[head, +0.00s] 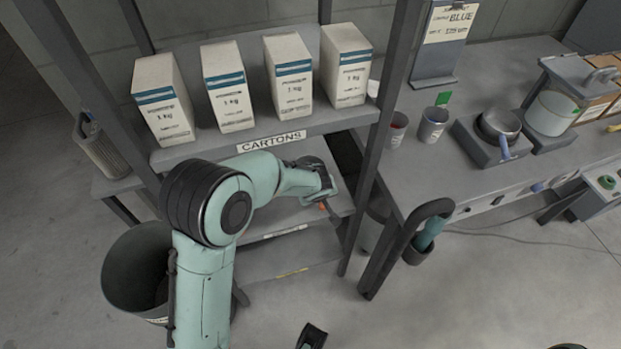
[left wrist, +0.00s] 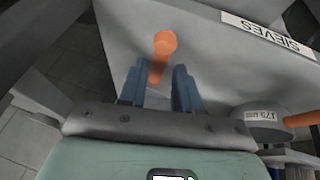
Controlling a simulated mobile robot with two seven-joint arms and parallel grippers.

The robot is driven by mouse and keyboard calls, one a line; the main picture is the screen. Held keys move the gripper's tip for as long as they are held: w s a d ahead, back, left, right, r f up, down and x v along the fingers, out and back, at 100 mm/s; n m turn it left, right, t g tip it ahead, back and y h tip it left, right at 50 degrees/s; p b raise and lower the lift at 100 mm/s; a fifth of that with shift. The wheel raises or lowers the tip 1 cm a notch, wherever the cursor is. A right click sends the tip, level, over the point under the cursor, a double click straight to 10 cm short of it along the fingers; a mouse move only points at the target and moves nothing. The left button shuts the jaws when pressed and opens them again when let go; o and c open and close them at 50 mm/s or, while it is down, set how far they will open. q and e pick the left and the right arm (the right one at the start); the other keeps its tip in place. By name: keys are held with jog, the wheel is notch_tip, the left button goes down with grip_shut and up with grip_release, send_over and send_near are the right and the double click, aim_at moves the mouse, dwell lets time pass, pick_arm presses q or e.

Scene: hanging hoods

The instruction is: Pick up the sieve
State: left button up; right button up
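My left gripper (left wrist: 158,90) reaches in at the shelf below the cartons; it also shows in the head view (head: 328,198). Its two blue fingers are apart, with a gap on both sides of an orange handle (left wrist: 164,48). The handle's near end lies between the fingers and its rounded far end sticks out beyond them; whether it touches a finger is unclear. The body belonging to this handle is hidden. A grey round sieve (left wrist: 262,122) with a label reading 175 and its own orange handle (left wrist: 300,119) is to the right.
The shelf edge carries a SIEVES label (left wrist: 266,34). Several cartons (head: 226,88) stand on the shelf above my left arm. Rack posts (head: 374,140) flank the opening. A grey bin (head: 142,258) stands at the lower left. A workbench (head: 455,170) is at the right.

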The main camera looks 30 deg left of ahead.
pick_arm(q)
jog(key=x, duration=0.4)
jog(key=shift+w+a, duration=0.1)
jog(key=shift+w, duration=0.05)
grip_shut()
jog(key=shift+r, duration=0.1)
